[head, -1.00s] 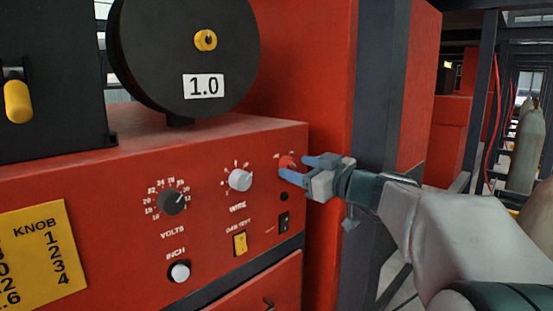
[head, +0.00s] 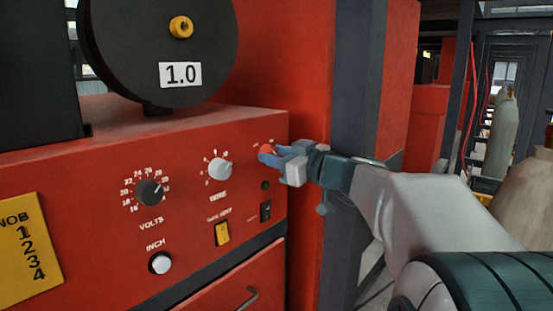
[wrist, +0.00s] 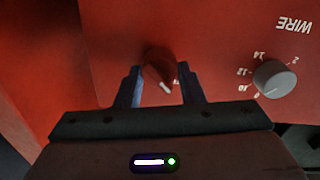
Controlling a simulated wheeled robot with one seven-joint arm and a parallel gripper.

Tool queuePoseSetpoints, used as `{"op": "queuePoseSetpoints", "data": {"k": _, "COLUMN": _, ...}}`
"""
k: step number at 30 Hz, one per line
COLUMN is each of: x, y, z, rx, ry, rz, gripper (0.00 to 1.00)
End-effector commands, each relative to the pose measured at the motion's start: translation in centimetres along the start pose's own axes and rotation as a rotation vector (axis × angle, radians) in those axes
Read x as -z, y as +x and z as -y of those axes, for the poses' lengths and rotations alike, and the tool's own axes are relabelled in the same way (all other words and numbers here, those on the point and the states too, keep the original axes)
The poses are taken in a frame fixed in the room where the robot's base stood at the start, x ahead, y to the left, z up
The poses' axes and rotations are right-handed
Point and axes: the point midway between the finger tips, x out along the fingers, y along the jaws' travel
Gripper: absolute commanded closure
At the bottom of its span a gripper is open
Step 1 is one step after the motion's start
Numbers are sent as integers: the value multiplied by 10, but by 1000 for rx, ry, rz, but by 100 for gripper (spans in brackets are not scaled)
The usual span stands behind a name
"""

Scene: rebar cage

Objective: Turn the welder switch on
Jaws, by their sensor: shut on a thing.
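The welder switch is a red rotary knob (head: 266,149) at the upper right of the red welder's front panel. My gripper (head: 272,155) comes from the right, its blue fingers shut on this knob. In the wrist view the knob (wrist: 158,62) with its white pointer mark sits between the two fingers of my gripper (wrist: 163,86). Contact at the fingertips is hard to make out there. The scale around the knob is mostly hidden or too small to read. A small round lamp (head: 265,185) below the knob looks dark green.
Left of the switch are the wire knob (head: 220,168) and the volts knob (head: 149,192). Below are a yellow rocker (head: 222,233), a black rocker (head: 265,211) and a white inch button (head: 160,263). A dark post (head: 352,130) stands behind my arm. Gas cylinders (head: 503,135) stand at right.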

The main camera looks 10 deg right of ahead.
Motion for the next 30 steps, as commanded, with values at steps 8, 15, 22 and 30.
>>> {"op": "queuePoseSetpoints", "data": {"k": 8, "x": -6, "y": 0, "z": 1, "rx": 0, "ry": 135, "rz": 5, "gripper": 88}}
{"op": "queuePoseSetpoints", "data": {"k": 15, "x": -5, "y": 0, "z": 0, "rx": 3, "ry": 326, "rz": 16, "gripper": 88}}
{"op": "queuePoseSetpoints", "data": {"k": 22, "x": -3, "y": 0, "z": -1, "rx": 5, "ry": 539, "rz": 29, "gripper": 88}}
{"op": "queuePoseSetpoints", "data": {"k": 30, "x": -2, "y": 0, "z": -2, "rx": 9, "ry": 796, "rz": 45, "gripper": 88}}
